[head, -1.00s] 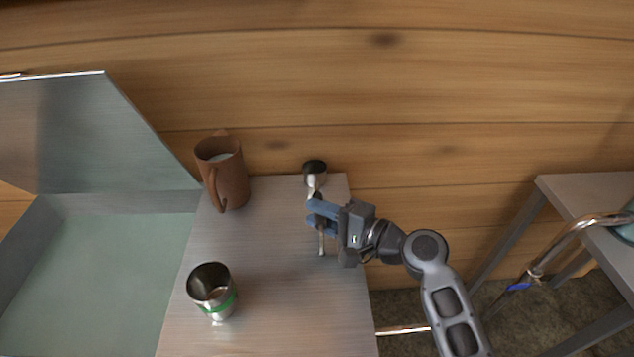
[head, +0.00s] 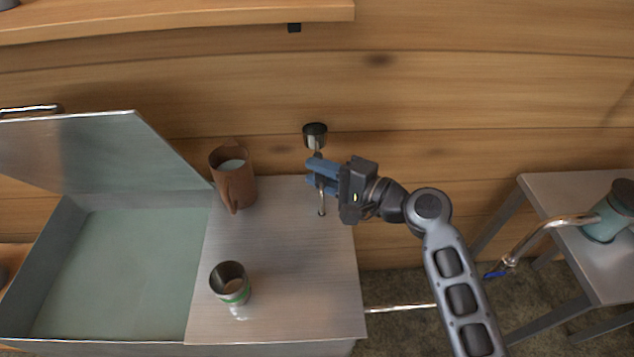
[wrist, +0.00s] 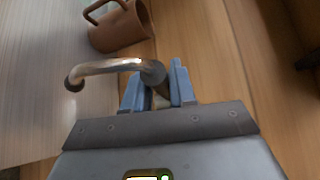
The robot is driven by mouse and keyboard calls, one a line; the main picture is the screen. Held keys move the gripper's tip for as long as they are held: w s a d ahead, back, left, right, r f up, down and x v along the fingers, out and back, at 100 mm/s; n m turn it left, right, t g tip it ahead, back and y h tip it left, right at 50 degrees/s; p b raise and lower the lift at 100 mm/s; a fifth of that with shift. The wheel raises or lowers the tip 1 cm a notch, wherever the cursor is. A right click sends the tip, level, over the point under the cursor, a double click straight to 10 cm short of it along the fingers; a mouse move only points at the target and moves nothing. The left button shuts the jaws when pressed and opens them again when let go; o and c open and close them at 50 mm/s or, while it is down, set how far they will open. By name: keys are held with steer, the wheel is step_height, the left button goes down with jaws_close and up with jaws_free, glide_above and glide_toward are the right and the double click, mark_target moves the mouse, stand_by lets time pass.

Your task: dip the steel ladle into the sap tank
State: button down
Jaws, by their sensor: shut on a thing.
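The steel ladle (head: 315,136) is held above the back right of the metal counter, its dark-mouthed cup up and its thin handle hanging down. My gripper (head: 317,176) is shut on its handle with blue fingers. In the wrist view a shiny curved part of the ladle (wrist: 110,66) rises from between the fingers (wrist: 157,92), its far end pointing left; the cup cannot be made out there. The open metal tank (head: 62,240), which I take for the sap tank, is at the left in the head view. It has a pale green interior and a raised lid (head: 95,155).
A brown mug (head: 234,188) stands at the counter's back left, between ladle and tank. A steel cup with a green band (head: 231,284) stands nearer the front. A wooden shelf (head: 180,20) overhangs at upper left. A grey side table (head: 550,190) holds a teal vessel with a pipe.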

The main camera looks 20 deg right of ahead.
steer(key=shift+r+p, duration=0.35)
steer(key=shift+r, duration=0.6)
step_height(320, 180, up, 5)
steer(key=shift+b, duration=0.35)
steer(key=s+a, duration=0.3)
steer(key=s, duration=0.8)
steer(key=s+a+b, duration=0.1)
steer(key=s+a, duration=0.3)
steer(key=s, duration=0.7)
steer(key=s+a, duration=0.3)
steer(key=s, duration=0.8)
steer(key=shift+a+b, duration=0.3)
steer(key=shift+a, duration=0.1)
steer(key=shift+s, duration=0.1)
